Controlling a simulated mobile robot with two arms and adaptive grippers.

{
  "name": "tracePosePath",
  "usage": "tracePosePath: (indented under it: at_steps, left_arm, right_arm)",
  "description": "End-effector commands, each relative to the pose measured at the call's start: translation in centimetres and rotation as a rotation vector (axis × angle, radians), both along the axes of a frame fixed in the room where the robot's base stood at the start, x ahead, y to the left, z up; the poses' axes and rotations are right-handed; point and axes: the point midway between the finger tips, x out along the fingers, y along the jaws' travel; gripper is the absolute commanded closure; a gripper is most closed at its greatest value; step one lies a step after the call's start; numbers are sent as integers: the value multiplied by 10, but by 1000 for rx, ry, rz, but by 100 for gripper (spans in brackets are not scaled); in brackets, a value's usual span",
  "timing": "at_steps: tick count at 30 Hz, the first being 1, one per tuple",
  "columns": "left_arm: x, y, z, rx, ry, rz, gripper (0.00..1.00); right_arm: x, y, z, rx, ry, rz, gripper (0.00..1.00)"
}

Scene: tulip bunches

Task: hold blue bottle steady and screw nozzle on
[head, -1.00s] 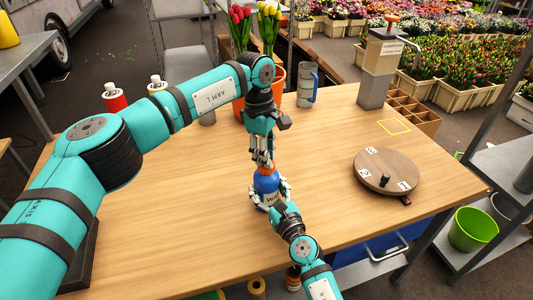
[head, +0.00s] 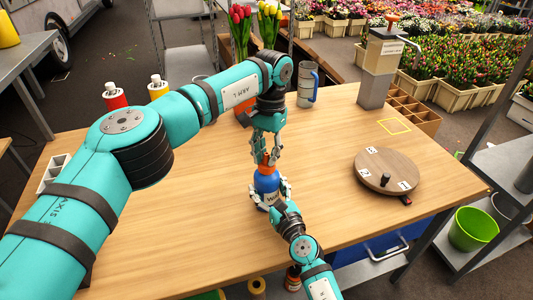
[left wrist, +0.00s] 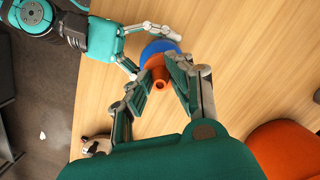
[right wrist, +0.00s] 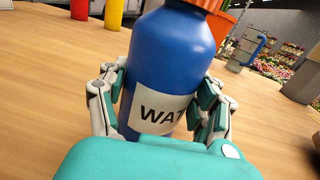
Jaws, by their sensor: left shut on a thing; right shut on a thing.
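The blue bottle (head: 266,184) stands upright on the wooden table, and its label with "WAT" shows in the right wrist view (right wrist: 166,60). My right gripper (head: 269,194) is shut around the bottle's body from the near side. The orange nozzle (left wrist: 160,77) is on top of the bottle and also shows in the head view (head: 267,164). My left gripper (head: 267,157) comes down from above and is shut on the nozzle, with a finger on each side of it. The thread between nozzle and bottle is hidden.
A round wooden turntable (head: 388,166) with a black knob is to the right. A grey pump dispenser (head: 379,70) and a grey-blue mug (head: 307,85) stand behind. Red (head: 115,98) and yellow (head: 157,89) bottles are at the back left. The table around the blue bottle is clear.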

Motion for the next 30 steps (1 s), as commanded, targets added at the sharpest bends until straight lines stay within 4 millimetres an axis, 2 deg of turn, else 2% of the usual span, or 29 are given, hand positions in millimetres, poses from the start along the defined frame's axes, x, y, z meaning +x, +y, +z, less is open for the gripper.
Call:
tracePosePath:
  at_steps: [2,3,8,17,20,27,30]
  left_arm:
    - [1,1,1,0,-4,3,96]
    - [1,1,1,0,-3,3,79]
    - [1,0,1,0,-3,4,58]
    - [0,0,2,-1,-2,4,58]
    - [1,0,9,-1,-3,4,58]
    - [1,0,40,-1,-4,5,58]
    - [0,0,45,0,-1,4,58]
  right_arm:
    - [0,0,-1,0,1,1,100]
    - [0,0,-1,0,1,1,100]
    - [0,0,-1,0,1,1,100]
    - [0,0,-1,0,1,1,100]
    - [0,0,-1,-1,2,1,100]
    - [0,0,-1,-1,2,1,100]
    - [0,0,-1,-1,2,1,100]
